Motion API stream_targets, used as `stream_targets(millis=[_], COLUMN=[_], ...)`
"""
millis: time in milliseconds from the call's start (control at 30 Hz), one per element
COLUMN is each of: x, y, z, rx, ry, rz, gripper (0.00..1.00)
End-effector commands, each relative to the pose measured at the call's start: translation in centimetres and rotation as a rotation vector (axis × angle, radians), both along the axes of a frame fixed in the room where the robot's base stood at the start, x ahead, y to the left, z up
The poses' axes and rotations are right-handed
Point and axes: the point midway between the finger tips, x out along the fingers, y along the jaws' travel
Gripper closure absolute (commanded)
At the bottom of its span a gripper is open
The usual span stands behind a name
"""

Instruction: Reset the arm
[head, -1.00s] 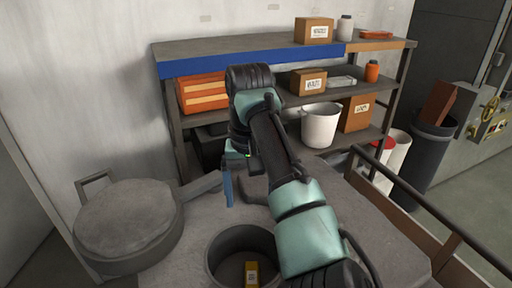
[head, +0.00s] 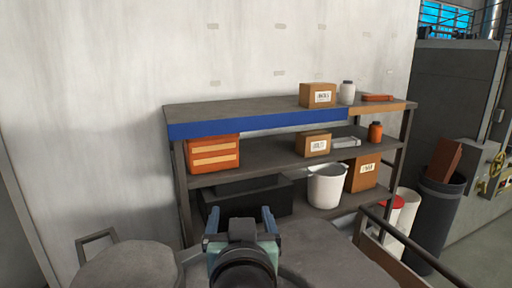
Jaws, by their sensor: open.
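My gripper (head: 241,213) is at the bottom middle of the head view, low over the grey surface (head: 325,262) and in front of the shelf. Its two blue fingers stand apart, one on each side, with nothing seen between them. My arm is folded back toward the camera, so most of its links are out of the picture.
A shelf unit (head: 270,160) against the wall holds boxes, an orange case (head: 213,153), a white bucket (head: 326,186) and bottles. A round grey lid (head: 128,268) lies at lower left. A railing (head: 420,250) and dark bin (head: 436,215) stand at right.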

Motion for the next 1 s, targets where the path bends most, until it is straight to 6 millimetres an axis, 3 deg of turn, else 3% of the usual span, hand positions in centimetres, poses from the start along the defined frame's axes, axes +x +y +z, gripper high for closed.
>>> stream_targets(millis=[100,167,367,467,800,1000], x=[-2.8,-2.9,-4.5,-6.1,-13.9,-15.6], y=[-2.6,-2.5,-2.5,-2.5,-2.4,-2.4], z=[1.9,1.9,4.5,5.9,9.9,10.9], rx=[-0.029,-0.028,-0.02,-0.015,-0.001,0.001], ry=[-0.107,-0.167,-0.372,-0.498,-0.917,-0.987], rz=[-0.076,-0.075,-0.076,-0.077,-0.081,-0.081], gripper=[0.13,0.13,0.13,0.13,0.13,0.13])
